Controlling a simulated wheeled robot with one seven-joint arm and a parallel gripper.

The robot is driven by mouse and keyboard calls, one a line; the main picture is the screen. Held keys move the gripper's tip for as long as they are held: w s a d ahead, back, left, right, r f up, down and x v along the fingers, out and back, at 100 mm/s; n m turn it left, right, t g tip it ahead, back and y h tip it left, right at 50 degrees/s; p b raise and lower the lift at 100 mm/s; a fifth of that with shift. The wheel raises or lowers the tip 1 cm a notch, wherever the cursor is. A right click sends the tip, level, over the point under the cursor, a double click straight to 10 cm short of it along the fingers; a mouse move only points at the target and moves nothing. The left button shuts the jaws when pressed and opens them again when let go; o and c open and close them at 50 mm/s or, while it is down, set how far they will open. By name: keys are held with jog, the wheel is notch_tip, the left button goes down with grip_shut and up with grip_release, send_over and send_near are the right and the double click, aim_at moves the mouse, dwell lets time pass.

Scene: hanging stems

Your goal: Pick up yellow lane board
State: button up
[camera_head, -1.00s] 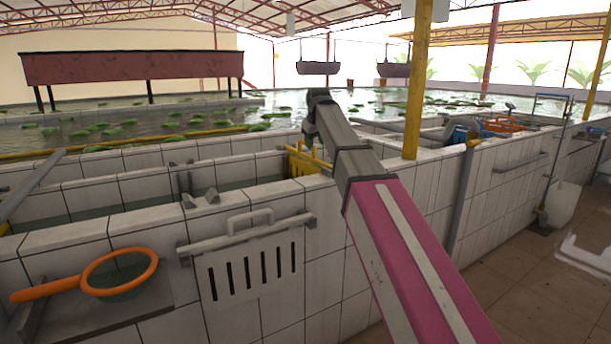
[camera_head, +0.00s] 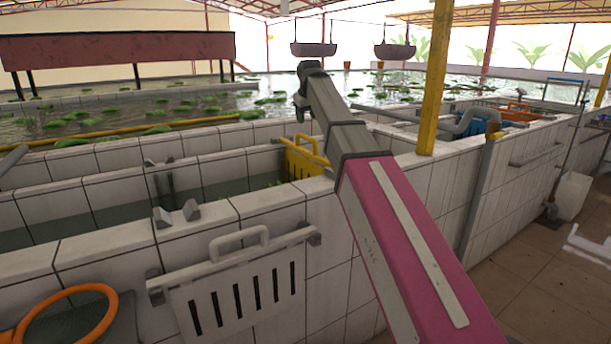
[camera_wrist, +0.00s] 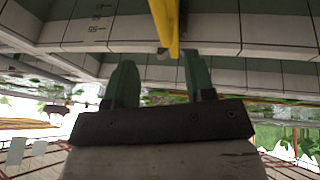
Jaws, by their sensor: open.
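The yellow lane board (camera_head: 304,158) is a slotted board with a handle on top. It stands upright in the tiled channel, partly hidden by the channel wall and close to my arm. My gripper (camera_head: 300,106) is small in the head view, at the far end of my arm, above and beyond the board. In the wrist view my gripper (camera_wrist: 161,75) has its two green fingers spread apart with nothing held between them. A yellow strip (camera_wrist: 166,25) lies beyond the fingertips, between their lines; I cannot tell surely whether it is the board.
A white slotted board (camera_head: 240,290) hangs on the front tiled wall. An orange-rimmed net (camera_head: 68,320) lies at lower left. A yellow post (camera_head: 435,80) rises right of my arm. An orange board (camera_head: 519,112) and blue part (camera_head: 474,122) sit farther right. Open floor lies at right.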

aim_at(306, 138)
jog(key=x, duration=0.5)
jog(key=shift+f, duration=0.15)
jog(key=shift+s+x, duration=0.1)
jog(key=shift+x, duration=1.2)
jog(key=shift+s+x, duration=0.15)
jog(key=shift+x, duration=1.1)
jog(key=shift+f, duration=0.4)
grip_shut()
